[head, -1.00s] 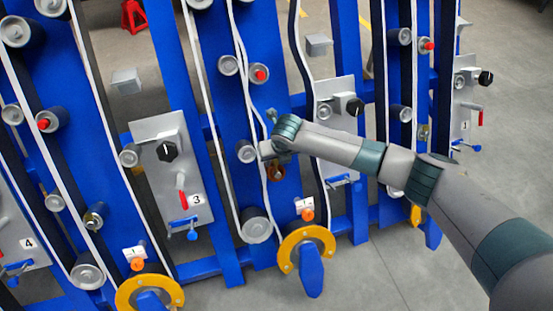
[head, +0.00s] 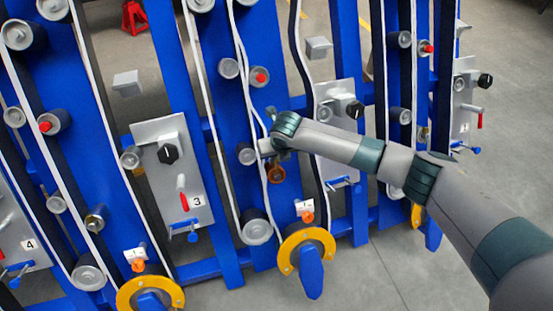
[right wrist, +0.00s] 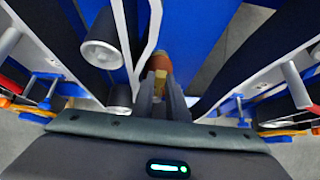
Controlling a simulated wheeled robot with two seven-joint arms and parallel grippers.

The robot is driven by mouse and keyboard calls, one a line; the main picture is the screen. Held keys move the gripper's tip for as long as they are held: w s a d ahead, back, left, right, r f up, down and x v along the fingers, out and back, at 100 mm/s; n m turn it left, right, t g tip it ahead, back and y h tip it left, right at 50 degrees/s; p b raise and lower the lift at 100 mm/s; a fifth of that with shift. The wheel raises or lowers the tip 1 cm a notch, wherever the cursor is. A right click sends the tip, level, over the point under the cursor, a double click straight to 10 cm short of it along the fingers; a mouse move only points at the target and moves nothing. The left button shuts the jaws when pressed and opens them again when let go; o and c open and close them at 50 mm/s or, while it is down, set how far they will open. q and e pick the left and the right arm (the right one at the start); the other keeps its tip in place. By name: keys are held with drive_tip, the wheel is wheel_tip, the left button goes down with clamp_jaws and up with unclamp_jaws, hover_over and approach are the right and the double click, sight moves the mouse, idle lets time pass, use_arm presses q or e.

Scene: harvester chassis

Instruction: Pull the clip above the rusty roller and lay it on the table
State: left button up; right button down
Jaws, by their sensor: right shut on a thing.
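The rusty roller (head: 276,173) is a small orange-brown roller on a blue upright in the head view. It sits just below my right gripper (head: 266,148). In the right wrist view a rusty brown and tan piece (right wrist: 159,63) shows just beyond the fingers of the right gripper (right wrist: 160,82). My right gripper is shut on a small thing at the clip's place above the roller. The clip is mostly hidden by the fingers, and I cannot make out its shape. My left gripper is not in view. No table shows.
A white belt (head: 264,185) runs close beside the right gripper. Grey rollers (head: 256,226) and a red-capped roller (head: 260,76) stand out nearby. A grey panel with a black knob (head: 355,110) is to the right. A yellow ring wheel (head: 306,254) is below.

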drive_tip(key=shift+w+a+r+p, duration=0.15)
drive_tip(key=shift+w+r+p, duration=0.25)
drive_tip(key=shift+r, duration=0.4)
drive_tip(key=shift+w+a+r+p, duration=0.15)
drive_tip(key=shift+w+r+p, duration=0.2)
drive_tip(key=shift+r, duration=0.4)
drive_tip(key=shift+d, duration=0.15)
